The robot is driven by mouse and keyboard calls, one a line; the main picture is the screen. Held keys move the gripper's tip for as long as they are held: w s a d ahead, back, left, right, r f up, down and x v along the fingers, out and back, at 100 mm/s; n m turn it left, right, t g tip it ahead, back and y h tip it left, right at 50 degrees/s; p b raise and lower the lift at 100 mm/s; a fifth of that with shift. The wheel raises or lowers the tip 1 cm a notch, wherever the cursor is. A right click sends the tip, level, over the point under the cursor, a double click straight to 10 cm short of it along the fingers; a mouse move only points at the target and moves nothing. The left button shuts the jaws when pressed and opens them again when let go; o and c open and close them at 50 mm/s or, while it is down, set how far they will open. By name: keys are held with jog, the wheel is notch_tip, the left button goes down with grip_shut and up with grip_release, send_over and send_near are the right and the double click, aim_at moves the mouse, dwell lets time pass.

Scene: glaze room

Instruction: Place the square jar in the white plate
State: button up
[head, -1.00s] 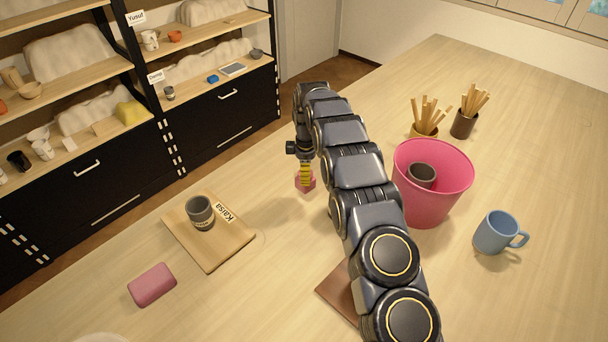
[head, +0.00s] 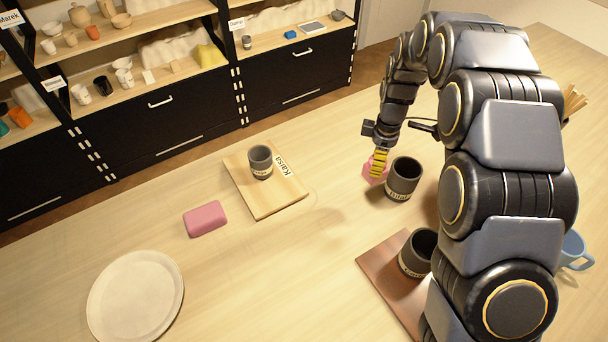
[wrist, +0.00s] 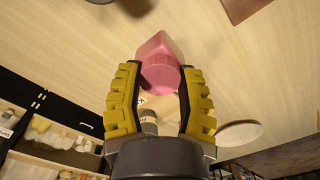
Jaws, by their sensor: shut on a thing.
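The pink square jar (head: 371,174) is held between the yellow-padded fingers of my gripper (head: 379,160), seemingly above the table. In the wrist view the jar (wrist: 158,50) shows between both fingers of my gripper (wrist: 160,78), its squarish body pointing away from the wrist. The white plate (head: 135,298) lies at the lower left of the head view, well apart from the gripper, and looks empty. The plate also shows in the wrist view (wrist: 238,133), at the right.
A dark cup (head: 403,180) stands close to the jar's right. Another dark cup (head: 416,254) stands on a brown board (head: 376,264). A grey cup (head: 260,161) stands on the Kaisa board (head: 240,176). A pink block (head: 205,218) lies between that board and the plate.

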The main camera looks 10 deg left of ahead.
jog(key=shift+a, duration=0.1)
jog(key=s+a+n, duration=0.2)
jog(key=a+n, duration=0.1)
jog(key=a, duration=0.5)
jog(key=s+a+n, duration=0.2)
jog(key=a, duration=0.5)
jog(key=n, duration=1.4)
send_near(139, 305)
jog(key=shift+f, duration=2.1)
jog(key=o, duration=1)
jog(key=shift+f, duration=0.1)
